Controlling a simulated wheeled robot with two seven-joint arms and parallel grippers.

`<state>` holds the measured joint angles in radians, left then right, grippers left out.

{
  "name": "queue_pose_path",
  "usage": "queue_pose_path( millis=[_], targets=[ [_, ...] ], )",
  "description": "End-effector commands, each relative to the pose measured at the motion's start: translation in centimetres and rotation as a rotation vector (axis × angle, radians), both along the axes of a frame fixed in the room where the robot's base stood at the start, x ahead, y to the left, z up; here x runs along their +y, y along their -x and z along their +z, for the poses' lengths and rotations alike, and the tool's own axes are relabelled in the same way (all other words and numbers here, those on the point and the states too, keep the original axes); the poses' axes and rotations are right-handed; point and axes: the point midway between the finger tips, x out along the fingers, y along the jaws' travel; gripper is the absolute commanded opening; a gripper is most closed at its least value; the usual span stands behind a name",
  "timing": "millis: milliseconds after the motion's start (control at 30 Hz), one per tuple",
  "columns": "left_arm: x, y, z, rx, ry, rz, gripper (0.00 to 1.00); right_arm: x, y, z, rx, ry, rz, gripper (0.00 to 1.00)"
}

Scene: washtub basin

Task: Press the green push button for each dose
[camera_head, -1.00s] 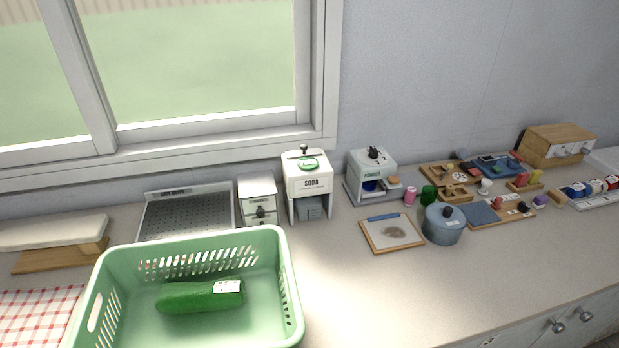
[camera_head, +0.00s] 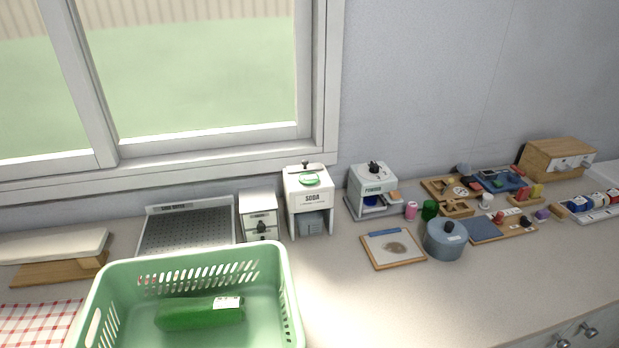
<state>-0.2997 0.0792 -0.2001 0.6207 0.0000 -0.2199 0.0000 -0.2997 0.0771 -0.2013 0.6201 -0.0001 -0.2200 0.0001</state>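The white soda dispenser (camera_head: 309,202) stands upright against the wall below the window's right edge. A round green push button (camera_head: 309,180) sits on its sloped top front, with a dark knob on a small lever behind it. A grey box-like piece (camera_head: 311,222) is inside the open bay under the dispenser. A similar dispenser labelled for powder (camera_head: 373,187) stands to its right, with a black knob on top and a blue item in its bay. Neither of my grippers shows in the head view, and nothing touches the green button.
A green basket (camera_head: 283,290) holding a green bottle-like thing (camera_head: 200,313) fills the front left. A small white drawer unit (camera_head: 260,214) stands left of the soda dispenser. A clipboard (camera_head: 394,248) and lidded blue pot (camera_head: 445,239) lie right. The front middle counter is clear.

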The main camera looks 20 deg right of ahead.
Motion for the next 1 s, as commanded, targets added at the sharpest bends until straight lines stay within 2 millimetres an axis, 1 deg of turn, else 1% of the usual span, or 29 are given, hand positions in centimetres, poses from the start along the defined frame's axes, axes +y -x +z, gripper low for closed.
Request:
queue_pose_path(
  millis=[33, 400, 433, 1000],
  targets=[
    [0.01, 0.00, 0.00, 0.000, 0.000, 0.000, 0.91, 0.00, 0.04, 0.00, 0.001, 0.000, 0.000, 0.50],
    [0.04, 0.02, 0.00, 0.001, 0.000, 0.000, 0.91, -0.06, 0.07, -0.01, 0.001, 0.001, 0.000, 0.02],
    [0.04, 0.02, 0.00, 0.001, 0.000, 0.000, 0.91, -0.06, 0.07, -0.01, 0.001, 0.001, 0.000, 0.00],
    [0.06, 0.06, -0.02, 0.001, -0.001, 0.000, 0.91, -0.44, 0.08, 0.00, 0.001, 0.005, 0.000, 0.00]
  ],
)
